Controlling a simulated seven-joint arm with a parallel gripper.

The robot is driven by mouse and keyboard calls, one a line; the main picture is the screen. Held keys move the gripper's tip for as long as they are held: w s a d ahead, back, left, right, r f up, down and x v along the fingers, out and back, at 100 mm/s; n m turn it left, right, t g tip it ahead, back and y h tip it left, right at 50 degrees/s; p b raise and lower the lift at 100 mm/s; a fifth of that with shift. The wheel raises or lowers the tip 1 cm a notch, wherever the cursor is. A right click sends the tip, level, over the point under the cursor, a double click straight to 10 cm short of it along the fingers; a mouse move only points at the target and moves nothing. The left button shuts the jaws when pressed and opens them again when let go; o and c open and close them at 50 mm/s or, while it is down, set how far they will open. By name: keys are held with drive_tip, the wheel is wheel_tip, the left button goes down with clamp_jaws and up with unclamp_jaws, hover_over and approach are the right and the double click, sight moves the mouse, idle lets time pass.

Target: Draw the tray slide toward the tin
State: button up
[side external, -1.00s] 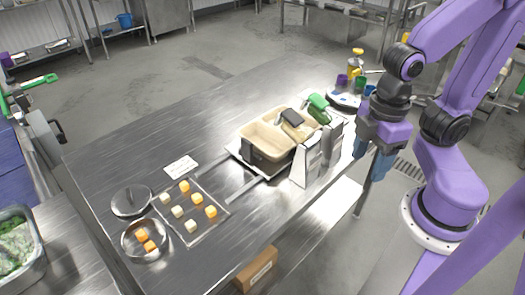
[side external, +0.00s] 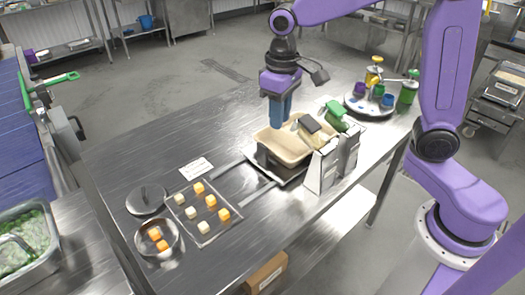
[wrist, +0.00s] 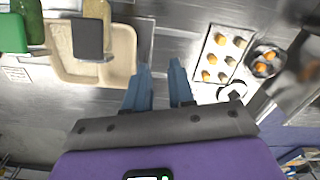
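A tan compartment tray (side external: 268,139) sits on the tray slide, a flat carriage (side external: 290,181) on two metal rails (side external: 258,195). The slide is at the right end of the rails. The tray also shows at the upper left of the wrist view (wrist: 64,72). A round metal tin (side external: 170,249) with orange cubes stands at the left, also in the wrist view (wrist: 257,72). My gripper (side external: 281,124) is above the table by the tray's far left side. In the wrist view its fingers (wrist: 161,66) are apart with nothing between them.
A flat plate of pale and orange cubes (side external: 219,226) lies between tin and rails. A dark lid (side external: 146,199) and a white label card (side external: 196,168) are near it. Metal dispensers (side external: 322,172) stand right of the tray. A round stand of bottles (side external: 356,107) is at the back right.

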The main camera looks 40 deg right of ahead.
sight(262, 145)
drive_tip(key=w+d+m, duration=0.2)
drive_tip(key=w+m, duration=0.2)
drive_tip(key=w, duration=0.4)
drive_tip(key=f, duration=1.7)
drive_tip(key=shift+w+d+f, duration=0.2)
drive_tip(key=shift+f, duration=0.1)
clamp_jaws()
